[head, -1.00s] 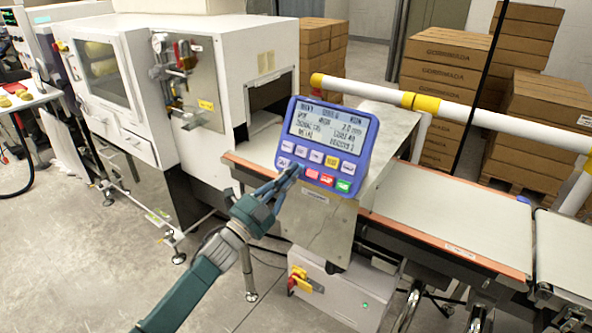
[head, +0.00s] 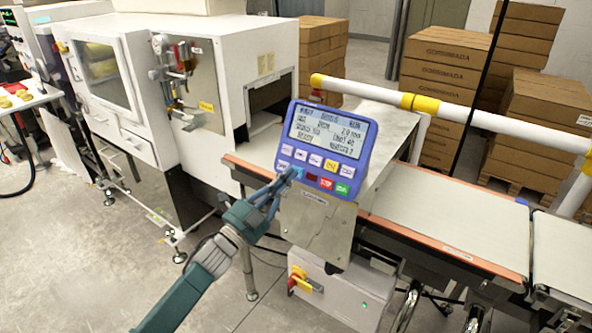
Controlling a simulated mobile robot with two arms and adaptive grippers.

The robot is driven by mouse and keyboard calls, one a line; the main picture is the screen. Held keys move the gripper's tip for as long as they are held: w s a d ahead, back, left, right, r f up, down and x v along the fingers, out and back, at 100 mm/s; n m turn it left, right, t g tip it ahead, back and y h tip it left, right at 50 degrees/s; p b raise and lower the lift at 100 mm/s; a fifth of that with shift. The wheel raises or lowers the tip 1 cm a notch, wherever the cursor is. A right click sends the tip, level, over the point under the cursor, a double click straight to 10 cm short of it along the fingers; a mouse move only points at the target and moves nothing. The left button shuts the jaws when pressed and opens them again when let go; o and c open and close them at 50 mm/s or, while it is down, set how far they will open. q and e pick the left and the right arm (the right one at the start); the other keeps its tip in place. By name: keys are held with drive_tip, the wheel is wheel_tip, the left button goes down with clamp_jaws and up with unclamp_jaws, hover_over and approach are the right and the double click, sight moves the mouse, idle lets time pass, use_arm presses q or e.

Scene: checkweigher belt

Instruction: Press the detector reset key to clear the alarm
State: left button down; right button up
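The blue detector panel (head: 327,150) is tilted on a steel housing over the belt. Its lit screen (head: 331,131) shows dark text too blurred to read. Below are a row of pale keys with one yellow key (head: 331,165), and a lower row with a dark red key (head: 311,177), a bright red key (head: 326,183) and a green key (head: 342,188). Which is the reset key, I cannot read. My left gripper (head: 294,174) looks shut and empty. Its tips overlap the panel's lower left, by a blue key they partly hide; contact is unclear. My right gripper is out of view.
The conveyor belt (head: 447,222) runs to the right, with a white and yellow rail (head: 470,115) behind it. A white machine (head: 240,60) stands at left. A control box (head: 335,297) sits below the panel. Stacked cartons (head: 440,90) stand behind.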

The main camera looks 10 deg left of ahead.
use_arm(q)
drive_tip(key=s+r+p, duration=0.1)
drive_tip(key=s+a+p, duration=0.1)
drive_tip(key=s, duration=0.1)
drive_tip(key=s+r+p, duration=0.1)
drive_tip(key=shift+s+a+r, duration=0.2)
drive_tip(key=shift+a+r, duration=0.1)
idle(0.4)
